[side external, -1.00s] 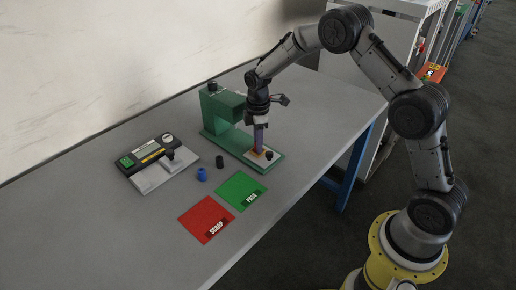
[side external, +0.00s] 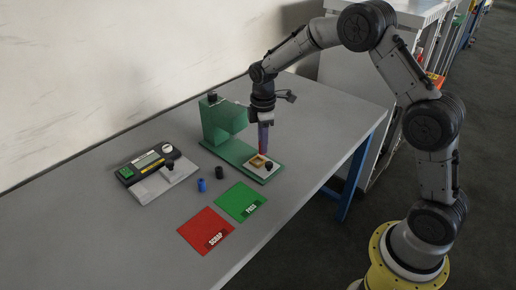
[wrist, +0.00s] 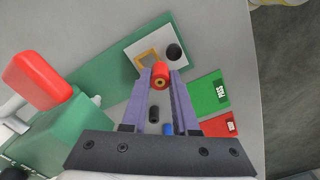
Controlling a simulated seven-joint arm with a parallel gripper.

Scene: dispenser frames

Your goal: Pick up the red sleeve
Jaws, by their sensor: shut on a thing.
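The red sleeve (wrist: 160,72) is between the tips of my gripper's purple fingers in the wrist view, with its hollow end facing the camera. My gripper (wrist: 160,84) is shut on it. In the side external view my gripper (side external: 263,150) points down above the right end of the green fixture (side external: 240,158), and only a sliver of red shows at the fingertips. The sleeve appears raised beside the square gold nest (side external: 257,161) on the fixture's pale plate. The nest looks empty.
A black knob (side external: 269,166) stands beside the nest. A blue sleeve (side external: 202,185) and a black sleeve (side external: 219,172) stand on the table. Green PASS (side external: 240,201) and red SCRAP (side external: 206,231) mats lie in front. A gauge with a display (side external: 150,165) sits at left.

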